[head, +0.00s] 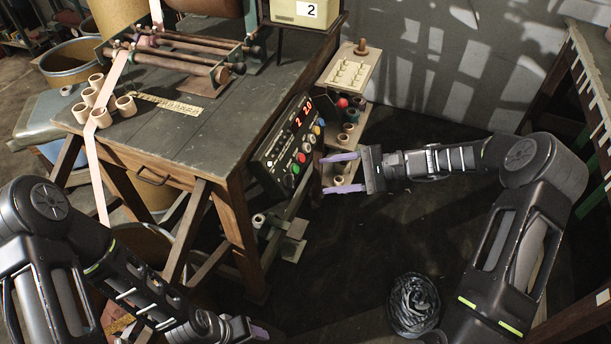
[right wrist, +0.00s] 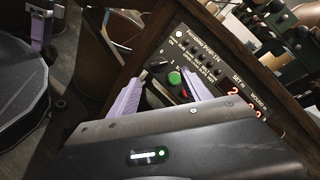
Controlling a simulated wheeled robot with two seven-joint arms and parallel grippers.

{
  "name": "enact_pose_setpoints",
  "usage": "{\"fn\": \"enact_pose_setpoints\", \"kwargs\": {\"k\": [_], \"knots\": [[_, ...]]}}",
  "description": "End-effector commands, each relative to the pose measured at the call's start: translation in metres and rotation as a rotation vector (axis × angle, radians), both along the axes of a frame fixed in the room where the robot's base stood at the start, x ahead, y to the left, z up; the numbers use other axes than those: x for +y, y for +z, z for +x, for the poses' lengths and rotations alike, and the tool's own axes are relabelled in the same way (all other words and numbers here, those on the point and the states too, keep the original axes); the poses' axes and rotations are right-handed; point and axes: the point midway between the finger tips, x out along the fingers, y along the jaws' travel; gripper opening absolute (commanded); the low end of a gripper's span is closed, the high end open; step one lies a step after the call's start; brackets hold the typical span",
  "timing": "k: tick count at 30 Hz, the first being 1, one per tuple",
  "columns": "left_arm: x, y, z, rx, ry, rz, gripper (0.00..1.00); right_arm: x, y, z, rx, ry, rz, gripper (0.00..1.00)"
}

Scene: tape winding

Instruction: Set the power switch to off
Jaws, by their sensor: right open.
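The control panel (head: 288,148) is fixed to the side of the wooden bench, with a lit red display and coloured buttons. In the right wrist view the panel (right wrist: 222,65) shows a black rotary switch (right wrist: 159,64) with small marks beside it, and a green button (right wrist: 175,78). I cannot read the switch's setting for sure. My right gripper (head: 324,173) is open and empty, just right of the panel. In its wrist view its fingers (right wrist: 165,82) stand apart on either side of the green button and switch. My left gripper (head: 262,332) is low at the bottom edge, partly hidden.
The bench top (head: 190,130) carries rollers (head: 175,58) and several tape cores (head: 100,100). A wooden rack (head: 350,75) with pegs and spools stands behind my right gripper. A dark crumpled bundle (head: 413,304) lies on the floor. Another table (head: 585,60) is at the right.

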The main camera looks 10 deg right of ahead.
Motion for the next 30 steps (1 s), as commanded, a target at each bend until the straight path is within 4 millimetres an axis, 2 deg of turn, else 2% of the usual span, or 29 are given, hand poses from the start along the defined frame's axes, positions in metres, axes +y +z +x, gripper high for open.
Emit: {"fn": "enact_pose_setpoints", "kwargs": {"k": [11,24,30], "knots": [[0.0,0.0,0.001,-0.001,0.0,0.0,0.56,0.008,-0.003,0.001,0.002,0.002,-0.001,0.56],[0.0,0.002,0.001,-0.001,0.0,0.0,0.56,0.065,-0.02,0.016,0.003,0.004,-0.002,0.56],[0.0,0.003,0.001,-0.001,0.0,0.0,0.56,0.074,-0.022,0.019,0.002,0.0,-0.003,0.56]]}}
